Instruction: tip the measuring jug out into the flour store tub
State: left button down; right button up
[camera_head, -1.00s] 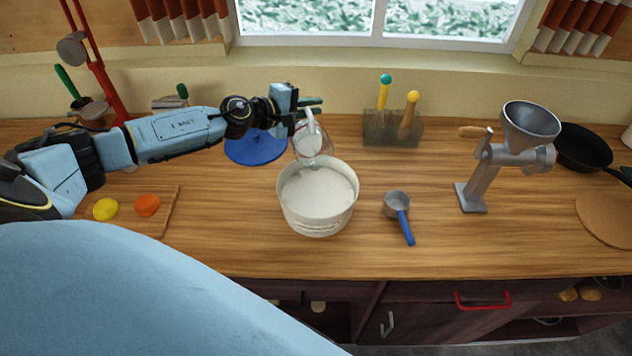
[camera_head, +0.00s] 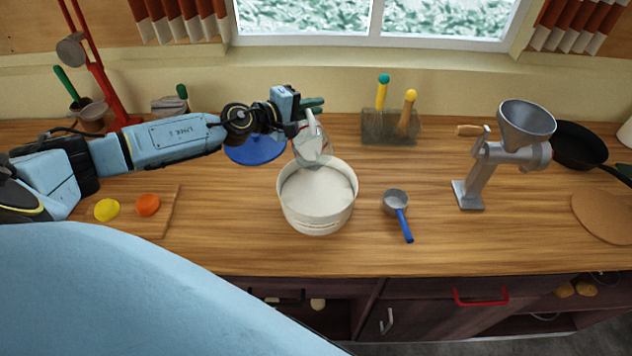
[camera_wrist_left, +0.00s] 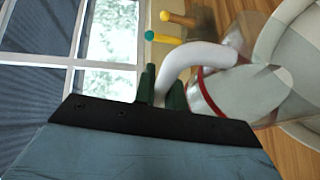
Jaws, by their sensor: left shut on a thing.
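The measuring jug (camera_head: 313,148) is clear with a white handle and white contents. It hangs tilted over the back rim of the flour store tub, its mouth toward the tub. The flour store tub (camera_head: 318,212) is a round cream tub with white flour inside, upright on the worktop. My left gripper (camera_head: 311,106) is shut on the jug's handle, behind and above the tub. In the left wrist view the green fingers (camera_wrist_left: 160,88) close on the white handle, and the jug (camera_wrist_left: 235,92) with its red rim leans to the tub (camera_wrist_left: 298,40). My right gripper is out of view.
A metal scoop (camera_head: 397,203) with a blue handle lies right of the tub. A grinder (camera_head: 500,150) stands farther right. A blue disc (camera_head: 250,150) lies under my left arm. A board (camera_head: 165,215) with yellow and orange items is at left. A utensil holder (camera_head: 388,128) stands behind.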

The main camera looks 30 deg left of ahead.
aim_at(320, 136)
pick_arm(q)
jog(key=shift+s+d+r+m, duration=0.3)
jog(key=shift+d+r+m, duration=0.1)
jog(key=shift+d+r, duration=0.1)
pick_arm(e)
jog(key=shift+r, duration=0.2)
pick_arm(q)
jog(key=shift+s+d, duration=0.1)
jog(key=shift+s, duration=0.15)
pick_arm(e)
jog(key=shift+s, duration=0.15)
pick_arm(q)
jog(key=shift+s+d+r+m+t+p, duration=0.3)
jog(key=shift+d+r+m+t+p, duration=0.1)
jog(key=shift+d+m+t, duration=0.1)
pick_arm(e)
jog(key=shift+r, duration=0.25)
pick_arm(q)
jog(key=shift+s+d+r+m+t+p, duration=0.25)
jog(key=shift+s+d+m+t+p, duration=0.05)
jog(key=shift+s+d+m, duration=0.4)
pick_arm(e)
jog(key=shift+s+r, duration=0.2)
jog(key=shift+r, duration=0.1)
